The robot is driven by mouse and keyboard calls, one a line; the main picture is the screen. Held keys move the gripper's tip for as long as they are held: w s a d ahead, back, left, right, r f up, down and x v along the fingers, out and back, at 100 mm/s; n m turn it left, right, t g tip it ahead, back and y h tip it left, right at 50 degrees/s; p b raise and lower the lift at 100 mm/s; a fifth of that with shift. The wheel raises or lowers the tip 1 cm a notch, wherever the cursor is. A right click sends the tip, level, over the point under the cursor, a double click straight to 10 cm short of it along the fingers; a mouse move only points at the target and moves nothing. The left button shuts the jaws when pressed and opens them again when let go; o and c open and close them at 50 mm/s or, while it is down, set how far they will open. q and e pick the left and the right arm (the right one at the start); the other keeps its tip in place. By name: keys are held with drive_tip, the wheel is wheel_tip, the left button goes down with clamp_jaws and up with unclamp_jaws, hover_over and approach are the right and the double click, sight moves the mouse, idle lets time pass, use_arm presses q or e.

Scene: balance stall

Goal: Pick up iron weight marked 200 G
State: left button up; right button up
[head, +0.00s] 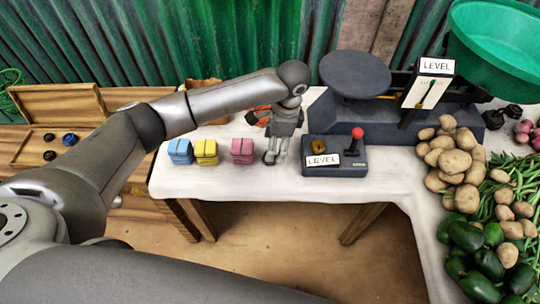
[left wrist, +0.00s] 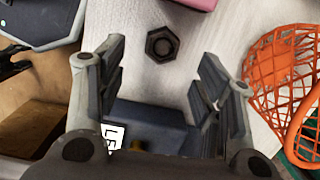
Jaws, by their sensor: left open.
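A dark hexagonal iron weight (left wrist: 162,44) with a round centre lies on the pale tabletop in the left wrist view. Any marking on it is too small to read. My left gripper (left wrist: 165,58) is open, its two fingers on either side of the weight in that view, with nothing held. In the head view my left gripper (head: 271,158) points down over the table, between the pink bundle and the LEVEL box, and the weight is hidden there. My right gripper is not in view.
The LEVEL box (head: 347,170) with a red-knobbed lever stands close right of my gripper. Pink (head: 242,150), yellow (head: 206,151) and blue (head: 180,150) bundles lie left. An orange basket (left wrist: 285,75) is close by. A scale (head: 356,75) and vegetables stand right.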

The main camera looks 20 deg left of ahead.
use_arm(q)
drive_tip(key=shift+s+a+f, duration=0.1)
drive_tip(key=shift+a+f, duration=0.1)
drive_tip(key=shift+f, duration=0.7)
drive_tip(key=shift+w+a+f, duration=0.1)
drive_tip(key=shift+a+f, duration=0.1)
drive_tip(key=shift+f, duration=0.65)
drive_tip(key=shift+s+a+f, duration=0.1)
drive_tip(key=shift+a+f, duration=0.1)
drive_tip(key=shift+f, duration=0.7)
drive_tip(key=c, duration=1.1)
drive_tip(key=shift+c, duration=0.6)
drive_tip(key=shift+r, duration=0.15)
